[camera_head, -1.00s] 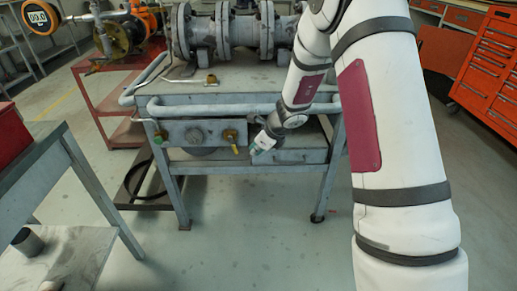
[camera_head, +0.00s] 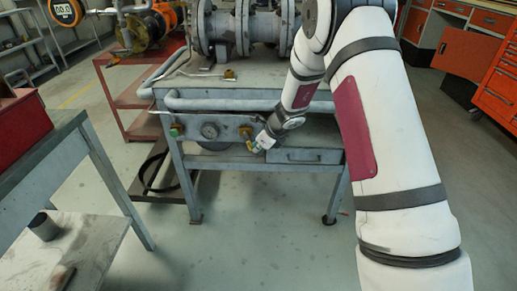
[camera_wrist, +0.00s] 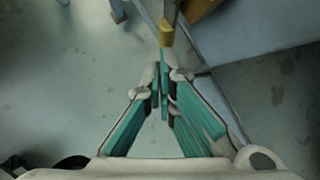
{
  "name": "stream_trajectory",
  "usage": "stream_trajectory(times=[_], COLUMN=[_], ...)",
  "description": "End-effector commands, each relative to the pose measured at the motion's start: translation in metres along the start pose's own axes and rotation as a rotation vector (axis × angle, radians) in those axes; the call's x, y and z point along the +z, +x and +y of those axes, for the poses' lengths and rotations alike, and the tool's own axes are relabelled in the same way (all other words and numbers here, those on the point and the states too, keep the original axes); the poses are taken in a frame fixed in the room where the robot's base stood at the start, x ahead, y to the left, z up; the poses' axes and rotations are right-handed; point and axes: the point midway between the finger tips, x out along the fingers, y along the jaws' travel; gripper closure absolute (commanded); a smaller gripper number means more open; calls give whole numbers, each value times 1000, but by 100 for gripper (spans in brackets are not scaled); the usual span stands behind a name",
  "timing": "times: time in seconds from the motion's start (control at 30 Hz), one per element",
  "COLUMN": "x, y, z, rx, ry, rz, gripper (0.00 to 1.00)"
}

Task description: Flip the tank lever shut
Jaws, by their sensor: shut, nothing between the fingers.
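The brass tank lever (camera_head: 246,133) sits on the right part of the grey front panel of the metal table. Its handle hangs downward and is partly hidden by my gripper. My gripper (camera_head: 253,148) is at the lever's lower end, close against it or touching; I cannot tell which. In the wrist view the teal-padded fingers (camera_wrist: 164,82) are closed together with nothing between them. A yellow piece of the lever (camera_wrist: 166,34) shows just beyond the fingertips.
The panel also carries a round gauge (camera_head: 210,130) and a green knob (camera_head: 176,131). A pale pipe rail (camera_head: 225,101) runs above it. A drawer (camera_head: 305,156) is to the right. A side bench with a red box (camera_head: 20,125) stands at left. The floor between is clear.

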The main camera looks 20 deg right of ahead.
Motion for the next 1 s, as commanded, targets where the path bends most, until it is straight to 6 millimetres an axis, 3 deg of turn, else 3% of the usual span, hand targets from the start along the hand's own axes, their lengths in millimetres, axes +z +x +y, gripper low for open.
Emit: stream_trajectory(times=[0.5,1.0], x=[2,6], y=[16,11], z=[8,8], rx=[37,37], ry=[37,38], rz=[-81,-80], gripper=[100,100])
